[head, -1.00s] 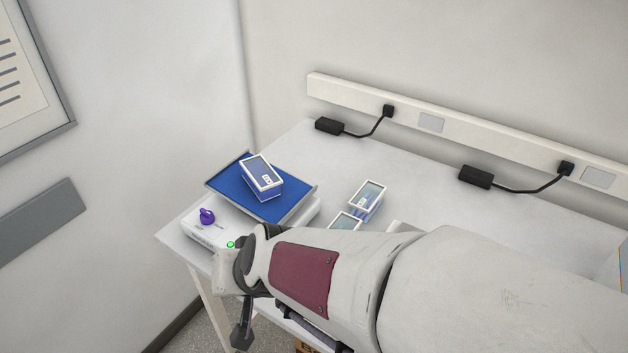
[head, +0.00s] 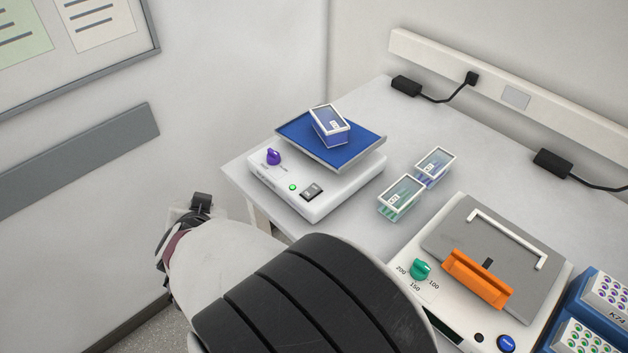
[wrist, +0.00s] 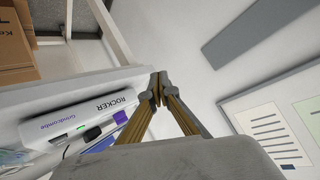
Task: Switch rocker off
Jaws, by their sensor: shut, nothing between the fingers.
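The rocker (head: 330,197) is a white box on the bench with a blue-matted tray (head: 357,150) on top. Its front carries a purple knob (head: 273,157), a lit green light (head: 292,187) and a dark rocker switch (head: 312,191). In the wrist view the rocker (wrist: 75,118) lies left of my gripper (wrist: 157,82), its ROCKER label, purple knob (wrist: 120,117) and green light (wrist: 81,129) in sight. My gripper is shut and empty, apart from the rocker. In the head view my arm's end is off the bench, left of and below the rocker.
A clear-lidded box (head: 331,125) sits on the tray. Two more boxes (head: 400,196) (head: 435,167) stand right of the rocker. A hotplate-like device (head: 432,300) with an orange handle and a blue rack (head: 574,300) stand at front right. The left wall is close.

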